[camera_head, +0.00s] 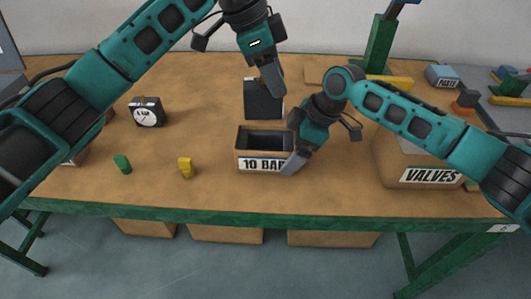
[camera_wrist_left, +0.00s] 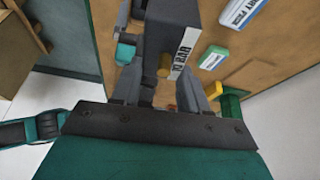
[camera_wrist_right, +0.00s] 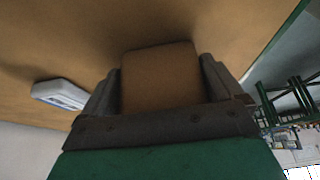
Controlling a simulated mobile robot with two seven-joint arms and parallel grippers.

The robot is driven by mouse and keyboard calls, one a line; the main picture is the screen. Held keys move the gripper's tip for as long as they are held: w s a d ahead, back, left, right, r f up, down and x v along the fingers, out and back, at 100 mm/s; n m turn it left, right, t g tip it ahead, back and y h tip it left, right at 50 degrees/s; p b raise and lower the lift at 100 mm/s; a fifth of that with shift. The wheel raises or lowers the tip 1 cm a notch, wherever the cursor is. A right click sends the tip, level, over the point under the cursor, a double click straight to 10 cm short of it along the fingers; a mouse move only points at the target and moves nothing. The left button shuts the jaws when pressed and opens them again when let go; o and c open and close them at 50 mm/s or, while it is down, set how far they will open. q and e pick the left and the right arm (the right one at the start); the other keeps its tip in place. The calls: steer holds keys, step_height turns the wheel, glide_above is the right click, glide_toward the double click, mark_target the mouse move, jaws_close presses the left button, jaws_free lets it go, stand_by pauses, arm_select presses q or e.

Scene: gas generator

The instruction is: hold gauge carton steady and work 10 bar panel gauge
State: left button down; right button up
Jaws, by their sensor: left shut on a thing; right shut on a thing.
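The 10 bar panel gauge is a dark grey block (camera_head: 263,102) in the grip of my left gripper (camera_head: 268,80), just behind and apparently above the carton. In the left wrist view the gauge (camera_wrist_left: 172,32) shows a white 10 BAR label and a brass stem between the fingers. Its dial face is not visible. The open brown gauge carton (camera_head: 250,165), labelled 10 BAR, stands on the bench, dark inside. My right gripper (camera_head: 296,142) is shut on its right side. The carton (camera_wrist_right: 160,78) fills the space between the fingers in the right wrist view.
A white-dialled gauge (camera_head: 147,112) stands at left. A green piece (camera_head: 122,163) and a yellow piece (camera_head: 186,168) lie near the front edge. A VALVES box (camera_head: 430,176) is at right under my right arm. A small blue-grey box (camera_head: 442,77) sits at the back right.

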mark_target(257, 87)
arm_select(q)
steer(key=shift+s+d+f+m, duration=0.3)
steer(key=shift+s+f+m, duration=0.25)
steer(key=shift+s, duration=0.25)
step_height(257, 87, down, 9)
steer(key=shift+f, duration=0.1)
steer(key=c, duration=0.6)
jaws_free()
steer(key=shift+f, duration=0.15)
steer(key=shift+o, duration=0.2)
steer(key=v, duration=1.2)
steer(key=shift+w, duration=0.25)
